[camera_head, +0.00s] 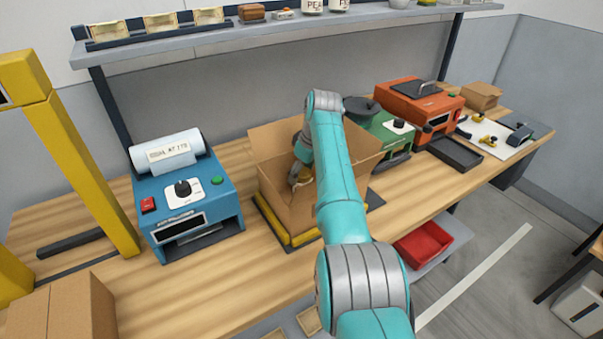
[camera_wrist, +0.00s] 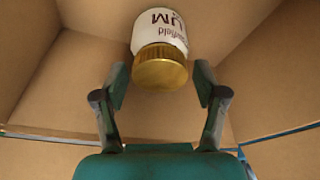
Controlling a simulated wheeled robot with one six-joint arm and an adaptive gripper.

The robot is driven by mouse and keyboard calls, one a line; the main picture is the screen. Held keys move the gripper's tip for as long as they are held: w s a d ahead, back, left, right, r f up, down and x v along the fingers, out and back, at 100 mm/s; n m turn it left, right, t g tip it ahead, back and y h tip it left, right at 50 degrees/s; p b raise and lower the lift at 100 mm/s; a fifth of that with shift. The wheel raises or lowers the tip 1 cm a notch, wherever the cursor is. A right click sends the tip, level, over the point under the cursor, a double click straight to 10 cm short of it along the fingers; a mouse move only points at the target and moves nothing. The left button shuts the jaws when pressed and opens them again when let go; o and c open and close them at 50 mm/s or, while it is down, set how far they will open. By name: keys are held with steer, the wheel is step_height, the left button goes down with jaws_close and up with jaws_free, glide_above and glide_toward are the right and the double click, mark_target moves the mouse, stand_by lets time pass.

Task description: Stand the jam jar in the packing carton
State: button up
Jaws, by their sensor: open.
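The jam jar (camera_wrist: 160,35) has a white label and a gold lid (camera_wrist: 160,68). It is inside the packing carton (camera_head: 282,203), whose brown walls (camera_wrist: 60,85) surround it in the wrist view. The lid points back toward my gripper (camera_wrist: 161,85). My gripper is open, with one finger on each side of the lid and a visible gap at each side. I cannot tell whether the jar stands fully upright, as its base is out of view. In the head view, my gripper (camera_head: 298,174) reaches down inside the carton, and the carton wall and my arm hide much there.
The carton sits on a yellow-edged platform (camera_head: 272,222) on the wooden bench (camera_head: 262,268). A blue machine (camera_head: 187,205) stands to its left; green (camera_head: 385,135) and orange (camera_head: 425,105) machines stand to its right. A shelf (camera_head: 220,47) runs above. A yellow post (camera_head: 82,165) is at left.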

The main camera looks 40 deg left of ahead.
steer(key=v, duration=1.2)
steer(key=shift+r, duration=0.3)
